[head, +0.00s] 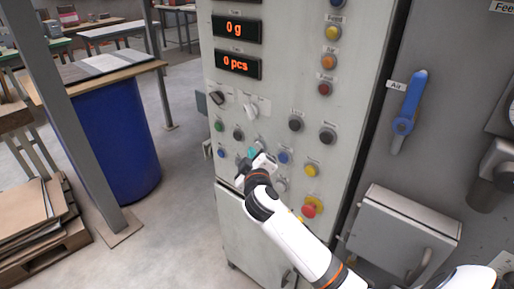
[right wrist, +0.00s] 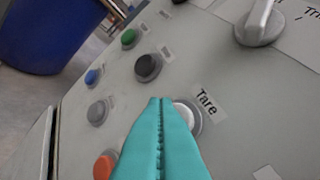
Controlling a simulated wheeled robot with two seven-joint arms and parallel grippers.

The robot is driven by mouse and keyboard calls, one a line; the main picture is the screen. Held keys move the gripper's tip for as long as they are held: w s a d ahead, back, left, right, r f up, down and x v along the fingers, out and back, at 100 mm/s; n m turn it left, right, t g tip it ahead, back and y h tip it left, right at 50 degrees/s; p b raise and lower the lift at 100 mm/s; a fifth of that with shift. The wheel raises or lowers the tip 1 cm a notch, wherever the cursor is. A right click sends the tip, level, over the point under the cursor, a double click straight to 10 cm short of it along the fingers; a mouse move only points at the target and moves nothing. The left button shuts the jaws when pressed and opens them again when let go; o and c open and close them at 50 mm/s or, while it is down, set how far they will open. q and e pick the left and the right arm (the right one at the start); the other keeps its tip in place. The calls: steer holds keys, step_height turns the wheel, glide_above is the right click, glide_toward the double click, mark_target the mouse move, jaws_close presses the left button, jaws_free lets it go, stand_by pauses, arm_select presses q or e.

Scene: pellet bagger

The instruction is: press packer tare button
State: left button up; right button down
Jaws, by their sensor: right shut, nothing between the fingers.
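The packer panel (head: 275,120) is a light grey cabinet face with rows of buttons. In the right wrist view the tare button (right wrist: 190,114) is white in a grey ring, beside a label reading "Tare" (right wrist: 207,102). My right gripper (head: 251,153) is at the panel's lower button rows; its teal fingers (right wrist: 160,101) are shut and empty. In the wrist view the fingers partly cover the button's left side, their tips just left of it. I cannot tell whether they touch the panel. In the head view I cannot make out the tare button near the gripper. My left gripper is out of view.
A black button (right wrist: 148,67), a green button (right wrist: 129,37) and an orange button (right wrist: 104,166) are close by. A grey selector knob (right wrist: 259,25) sticks out above. Displays (head: 238,66) read "0 g" and "0 pcs". A red mushroom button (head: 310,207) sits lower right.

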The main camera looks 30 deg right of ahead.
steer(key=shift+w+d, duration=0.1)
steer(key=shift+d, duration=0.3)
steer(key=shift+w+d, duration=0.1)
steer(key=shift+d, duration=0.2)
stand_by(0.5)
steer(key=shift+a, duration=0.15)
steer(key=shift+s+a, duration=0.25)
steer(key=shift+a, duration=0.35)
steer(key=shift+a, duration=0.1)
steer(key=a, duration=0.1)
steer(key=s+a, duration=0.1)
steer(key=a, duration=0.1)
steer(key=s+a, duration=0.1)
steer(key=a, duration=0.1)
steer(key=shift+a, duration=0.25)
steer(key=shift+f, duration=0.1)
stand_by(0.7)
